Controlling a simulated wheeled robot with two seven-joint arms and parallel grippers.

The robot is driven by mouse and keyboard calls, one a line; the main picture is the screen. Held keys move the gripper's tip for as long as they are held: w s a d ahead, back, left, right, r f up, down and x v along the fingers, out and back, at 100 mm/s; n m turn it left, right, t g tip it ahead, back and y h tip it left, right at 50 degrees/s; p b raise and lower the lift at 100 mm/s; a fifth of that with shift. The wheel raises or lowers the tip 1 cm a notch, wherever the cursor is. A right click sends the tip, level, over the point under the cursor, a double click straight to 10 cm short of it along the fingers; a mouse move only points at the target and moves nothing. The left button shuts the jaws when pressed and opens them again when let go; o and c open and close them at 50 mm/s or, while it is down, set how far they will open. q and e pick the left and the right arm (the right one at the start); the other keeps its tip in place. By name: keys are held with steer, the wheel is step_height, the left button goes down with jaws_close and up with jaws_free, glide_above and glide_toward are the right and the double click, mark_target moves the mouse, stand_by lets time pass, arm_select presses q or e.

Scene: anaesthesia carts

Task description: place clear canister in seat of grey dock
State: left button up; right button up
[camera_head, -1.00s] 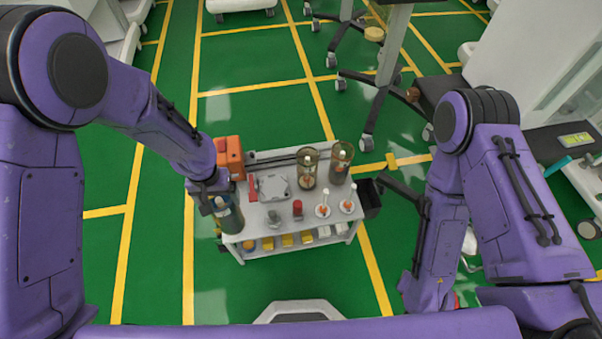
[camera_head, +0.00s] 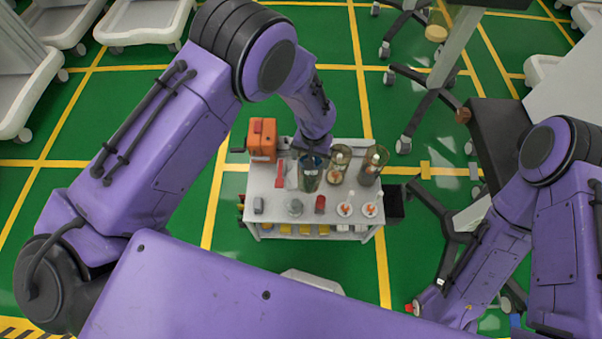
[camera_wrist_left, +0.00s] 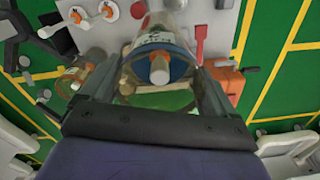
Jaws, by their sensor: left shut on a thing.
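My left gripper (camera_head: 312,152) is shut on the clear canister (camera_head: 310,175), holding it by its upper end over the cart top. In the left wrist view the canister (camera_wrist_left: 160,50) sits between the two fingers, its blue rim and an orange-tipped knob facing the camera. The grey dock (camera_head: 292,174) lies at and behind the canister, mostly covered by it; only a strip beside the red handle shows. I cannot tell whether the canister touches the dock. The seat is hidden. My right arm is at the right; its gripper does not show.
On the white cart (camera_head: 262,185) an orange box (camera_head: 263,141) stands at back left, and two brownish clear canisters (camera_head: 338,165) (camera_head: 372,167) stand close right. A black bin (camera_head: 394,202) hangs right.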

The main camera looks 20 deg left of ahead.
arm_select(q)
steer(key=d, duration=0.5)
steer(key=w+a+f+b, duration=0.9)
steer(key=a+f+b, duration=0.2)
steer(key=f+b, duration=0.3)
steer(key=shift+b, duration=1.15)
steer(key=o, duration=1.4)
steer(key=shift+f, duration=0.15)
step_height(320, 180, up, 12)
steer(key=p, duration=0.1)
steer(key=shift+r, duration=0.2)
